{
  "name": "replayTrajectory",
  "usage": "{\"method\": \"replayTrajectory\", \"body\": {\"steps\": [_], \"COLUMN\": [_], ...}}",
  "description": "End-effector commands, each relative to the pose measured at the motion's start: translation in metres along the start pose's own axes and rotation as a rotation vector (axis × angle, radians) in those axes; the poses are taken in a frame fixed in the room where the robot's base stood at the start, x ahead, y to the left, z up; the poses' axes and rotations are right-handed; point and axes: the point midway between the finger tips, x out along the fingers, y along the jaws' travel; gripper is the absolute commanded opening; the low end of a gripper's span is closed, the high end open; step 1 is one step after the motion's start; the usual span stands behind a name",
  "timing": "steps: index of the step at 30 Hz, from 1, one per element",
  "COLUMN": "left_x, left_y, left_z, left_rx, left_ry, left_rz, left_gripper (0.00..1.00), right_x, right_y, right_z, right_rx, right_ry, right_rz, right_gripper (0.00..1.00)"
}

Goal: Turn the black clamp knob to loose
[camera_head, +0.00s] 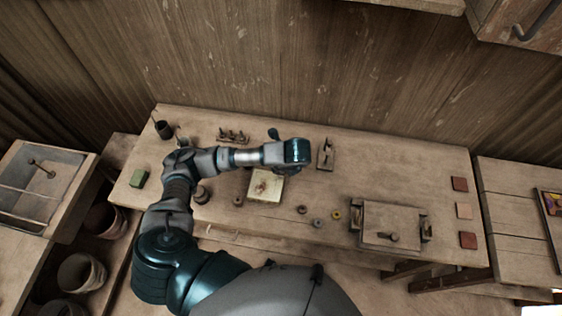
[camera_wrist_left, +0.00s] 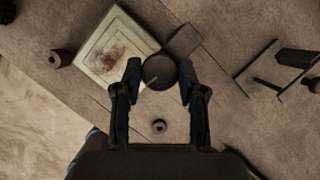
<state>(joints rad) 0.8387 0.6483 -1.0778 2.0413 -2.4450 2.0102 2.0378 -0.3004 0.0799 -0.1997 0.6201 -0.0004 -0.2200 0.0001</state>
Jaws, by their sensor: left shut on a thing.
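My left gripper (camera_wrist_left: 160,76) points down over the table, and its two fingers stand on either side of a dark round knob (camera_wrist_left: 158,71), shut on it. This looks like the black clamp knob. A dark grey block (camera_wrist_left: 183,41) shows right behind the knob. In the head view my left gripper (camera_head: 302,172) shows only as a small dark part under the wrist, and the wrist hides the knob. Which way the knob is turned cannot be told. My right gripper is not in view.
A pale square tile or plate (camera_wrist_left: 112,47) with a brown mark lies close by; it also shows in the head view (camera_head: 267,188). A small ring (camera_wrist_left: 159,126) lies near the gripper.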

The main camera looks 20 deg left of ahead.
Motion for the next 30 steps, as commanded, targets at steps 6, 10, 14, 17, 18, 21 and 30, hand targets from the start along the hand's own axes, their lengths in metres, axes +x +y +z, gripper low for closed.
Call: {"method": "replayTrajectory", "body": {"steps": [6, 10, 14, 17, 18, 21, 30], "left_x": [-0.0021, -0.0014, -0.0009, -0.0008, -0.0008, -0.0008, -0.0005], "left_y": [-0.0021, -0.0021, -0.0020, -0.0020, -0.0020, -0.0020, -0.0007], "left_z": [0.0041, 0.0040, 0.0039, 0.0038, 0.0038, 0.0038, 0.0017], "left_rx": [-0.065, -0.078, -0.082, -0.082, -0.082, -0.081, -0.077], "left_ry": [-0.007, -0.007, -0.007, -0.007, -0.007, -0.007, -0.004], "left_rz": [0.018, 0.023, 0.024, 0.024, 0.024, 0.024, 0.027], "left_gripper": [0.06, 0.06, 0.06, 0.06, 0.06, 0.06, 0.64], "right_x": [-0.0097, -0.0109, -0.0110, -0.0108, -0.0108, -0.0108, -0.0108], "right_y": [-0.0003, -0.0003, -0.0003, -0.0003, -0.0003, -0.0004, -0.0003], "right_z": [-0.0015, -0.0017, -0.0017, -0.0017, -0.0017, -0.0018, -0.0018], "right_rx": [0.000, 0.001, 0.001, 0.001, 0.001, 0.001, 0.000], "right_ry": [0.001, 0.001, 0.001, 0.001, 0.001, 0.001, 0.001], "right_rz": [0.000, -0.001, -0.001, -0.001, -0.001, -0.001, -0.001], "right_gripper": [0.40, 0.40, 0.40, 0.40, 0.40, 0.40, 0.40]}}
